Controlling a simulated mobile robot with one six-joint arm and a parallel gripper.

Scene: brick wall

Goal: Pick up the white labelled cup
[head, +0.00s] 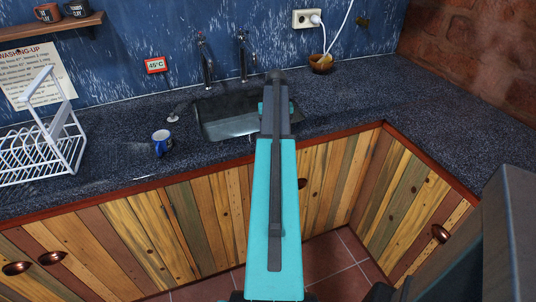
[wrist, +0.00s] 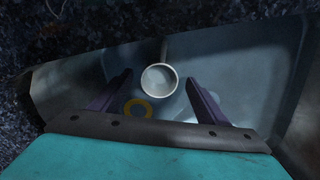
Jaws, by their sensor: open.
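A round white-rimmed cup (wrist: 159,80) shows from above in the wrist view, in the sink basin. No label shows from this angle, so I cannot confirm it is the labelled one. My gripper (wrist: 158,77) is open, with its two dark purple fingers spread to the left and right of the cup's near side in the picture. I see no contact, and the height gap is unclear. In the head view my gripper (head: 277,100) is over the right part of the sink (head: 225,124), and my arm hides what lies beneath it.
A yellow ring (wrist: 138,108) lies near the left finger. A blue-and-white mug (head: 162,144) and a white dish rack (head: 45,145) stand on the counter at left. Taps (head: 206,62) rise behind the sink. A brown bowl (head: 320,64) sits at the back right. The right counter is clear.

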